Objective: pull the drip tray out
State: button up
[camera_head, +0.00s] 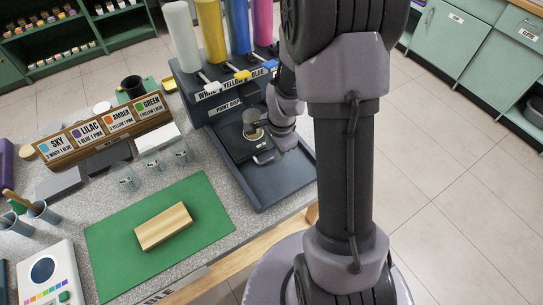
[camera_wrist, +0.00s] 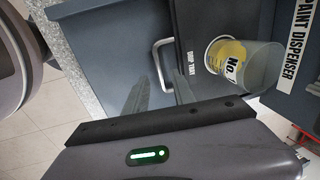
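The drip tray (camera_head: 236,144) is a dark slab at the foot of the paint dispenser (camera_head: 208,84). In the wrist view its labelled dark front (camera_wrist: 191,45) bears a silver handle (camera_wrist: 156,62); the handle also shows in the head view (camera_head: 264,157). A cup with a yellow "No. 1" label (camera_wrist: 228,58) stands on the tray. My gripper (camera_wrist: 159,86) is open and empty. Its two dark fingers are apart near the handle's lower end, one on each side of the bar in the picture. Contact cannot be told. In the head view my wrist hides the fingertips.
A shallow dark rimmed base (camera_head: 280,187) extends in front of the drip tray, with clear room on it. A green mat (camera_head: 105,235) with a wooden block (camera_head: 163,226) lies to the left. Clear cups (camera_head: 150,163) stand behind the mat, near the colour-recipe board (camera_head: 108,130).

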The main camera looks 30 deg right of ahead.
jog(key=shift+w+f+b, duration=0.15)
jog(key=shift+f+b, duration=0.05)
jog(key=shift+f, duration=0.5)
jog(key=shift+w+f+b, duration=0.1)
jog(key=shift+f+b, duration=0.05)
jog(key=shift+f, duration=0.55)
grip_shut()
dwell(0.4)
